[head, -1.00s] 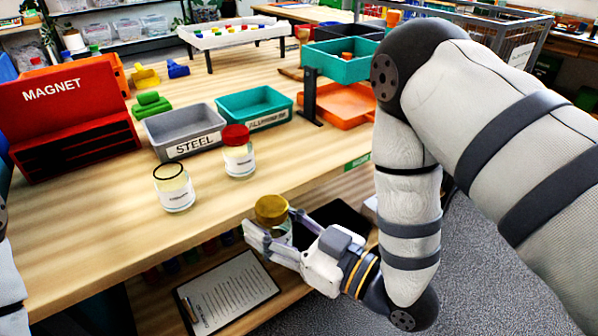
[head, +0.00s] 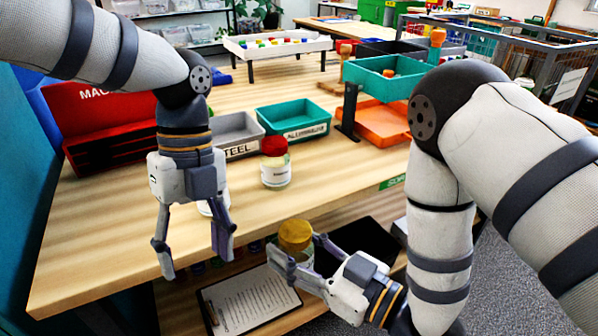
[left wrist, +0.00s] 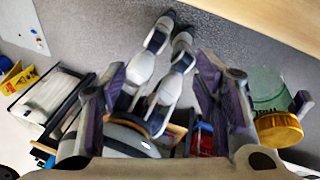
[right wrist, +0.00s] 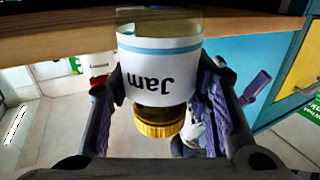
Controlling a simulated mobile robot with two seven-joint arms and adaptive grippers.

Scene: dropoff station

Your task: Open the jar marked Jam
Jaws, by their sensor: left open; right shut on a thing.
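The jar marked Jam (right wrist: 160,72) has a gold lid and a white label with a blue stripe. My right gripper (head: 298,252) is shut around this jar and holds it upright in front of the table's edge, gold lid (head: 295,231) upward and uncovered. In the right wrist view the label is upside down. My left gripper (head: 194,260) is open and empty, fingers pointing down, to the left of the jar. The left wrist view shows the gold lid (left wrist: 278,131) off to the right, outside the left fingers.
A red-lidded jar (head: 276,165) stands on the table (head: 110,240). Another jar (head: 206,208) is mostly hidden behind my left gripper. Grey and teal bins (head: 303,129) and a red magnet box (head: 105,150) stand behind. A clipboard (head: 250,300) lies on the lower shelf.

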